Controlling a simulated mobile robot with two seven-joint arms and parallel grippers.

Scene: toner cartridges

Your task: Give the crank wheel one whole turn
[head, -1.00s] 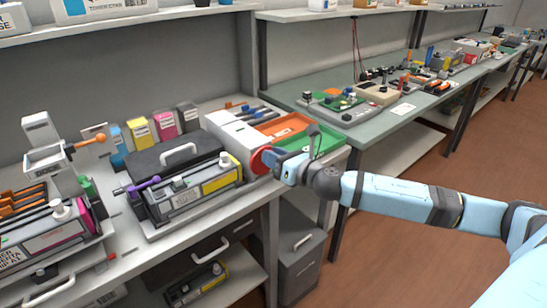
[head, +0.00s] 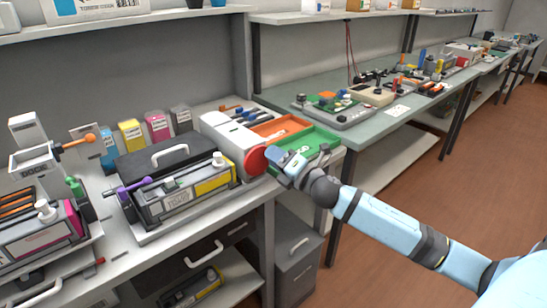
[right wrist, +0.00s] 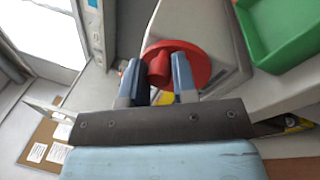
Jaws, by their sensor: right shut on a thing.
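The red crank wheel (head: 255,161) is on the right-hand end of a white box-shaped machine (head: 222,137) on the bench. In the right wrist view the wheel's red disc (right wrist: 203,62) and its red knob (right wrist: 159,68) show. My right gripper (head: 278,158) is at the wheel, and in the right wrist view its two blue fingers (right wrist: 158,78) stand on either side of the knob, shut on it. In the head view the gripper hides part of the wheel. My left gripper is not in view.
A green tray (head: 318,138) and an orange tray (head: 282,127) stand just behind my right gripper. A toner cartridge (head: 180,194) in a grey cradle lies left of the wheel. Small cartons (head: 157,127) stand behind it. The floor right of the bench is clear.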

